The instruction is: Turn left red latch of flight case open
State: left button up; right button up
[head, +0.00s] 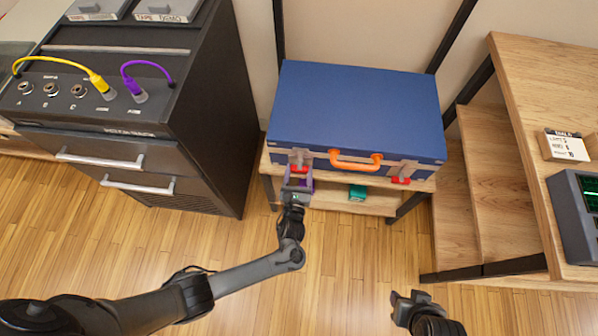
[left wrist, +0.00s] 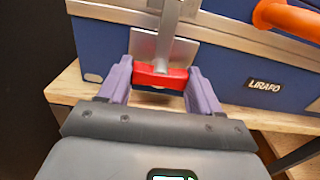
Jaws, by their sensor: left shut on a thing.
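The blue flight case (head: 352,105) lies closed on a small wooden stand, with an orange handle (head: 356,161) on its front. Its left red latch (head: 299,168) is at the front left, and it shows in the left wrist view (left wrist: 160,77) as a red bar across a metal plate. My left gripper (head: 298,180) is at this latch, and its purple fingers (left wrist: 160,82) are shut on the two ends of the red bar. The right red latch (head: 401,180) hangs at the front right. My right gripper (head: 411,298) is at the bottom, away from the case; its jaw opening is unclear.
A black rack (head: 207,108) with yellow and purple cables stands close on the left. Wooden steps (head: 483,190) and a wooden desk (head: 540,90) stand on the right. A small green object (head: 358,192) lies on the stand's lower shelf. The floor in front is clear.

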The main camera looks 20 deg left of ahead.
pick_arm(q)
jog(key=n+p, duration=0.1)
jog(key=n, duration=0.3)
jog(key=n+p, duration=0.1)
jog(key=n, duration=0.3)
jog(key=shift+a, duration=0.1)
jog(key=n, duration=0.5)
jog(key=shift+f, duration=0.1)
jog(key=n, duration=0.4)
jog(key=shift+n, duration=0.4)
jog(key=o, duration=1.1)
jog(key=shift+c, duration=0.2)
